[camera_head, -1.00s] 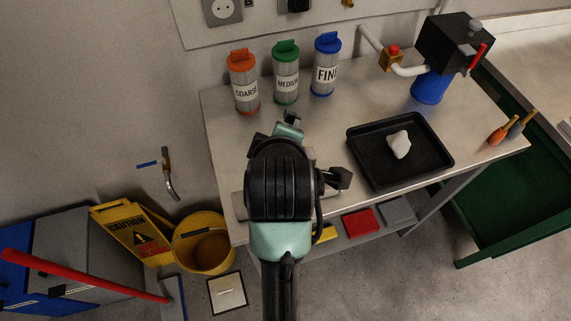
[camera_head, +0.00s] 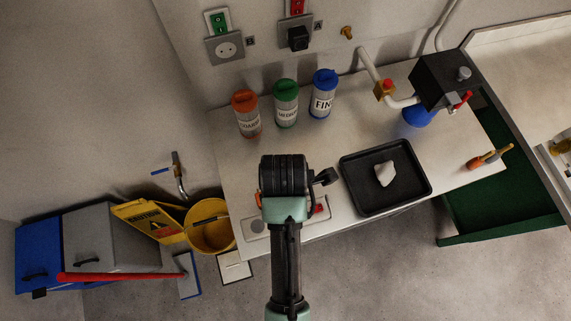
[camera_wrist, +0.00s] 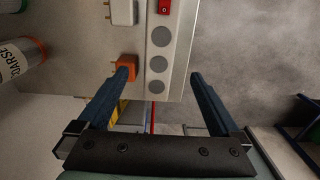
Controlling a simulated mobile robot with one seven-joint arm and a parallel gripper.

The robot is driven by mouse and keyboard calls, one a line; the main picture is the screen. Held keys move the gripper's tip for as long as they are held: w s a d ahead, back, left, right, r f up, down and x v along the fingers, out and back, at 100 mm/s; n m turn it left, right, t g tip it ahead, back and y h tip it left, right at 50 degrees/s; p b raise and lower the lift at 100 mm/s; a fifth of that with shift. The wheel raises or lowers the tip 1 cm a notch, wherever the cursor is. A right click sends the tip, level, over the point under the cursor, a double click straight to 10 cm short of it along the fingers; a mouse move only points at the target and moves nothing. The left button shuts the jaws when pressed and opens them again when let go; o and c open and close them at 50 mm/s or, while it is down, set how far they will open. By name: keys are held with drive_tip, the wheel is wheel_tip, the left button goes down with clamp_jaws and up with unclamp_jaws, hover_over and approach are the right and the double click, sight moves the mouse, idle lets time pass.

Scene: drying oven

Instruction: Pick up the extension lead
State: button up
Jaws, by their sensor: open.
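The extension lead is a pale grey strip with several round dark sockets and a red switch. In the wrist view the lead (camera_wrist: 160,66) runs from the top edge down between my fingers, along the bench edge. In the head view its left end (camera_head: 255,228) shows on the bench's front left, and my arm hides its middle. My gripper (camera_wrist: 163,73) is open and empty, with one blue finger on each side of the lead in the picture. I cannot tell how far above it they are. An orange plug (camera_wrist: 127,62) is beside the left fingertip.
Orange (camera_head: 246,115), green (camera_head: 286,103) and blue (camera_head: 323,95) lidded canisters stand behind on the bench. A black tray (camera_head: 362,203) holding a white lump lies right of my arm. A yellow bucket (camera_head: 208,238) stands on the floor to the left.

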wheel_tip(320, 180, down, 5)
drive_tip(key=shift+w+f, duration=0.15)
drive_tip(key=shift+f, duration=0.05)
drive_tip(key=shift+f+p, duration=0.3)
drive_tip(key=shift+f, duration=0.1)
drive_tip(key=shift+d+f, duration=0.15)
drive_tip(key=shift+f, duration=2.1)
drive_tip(key=c, duration=1.5)
clamp_jaws()
drive_tip(key=shift+r, duration=0.15)
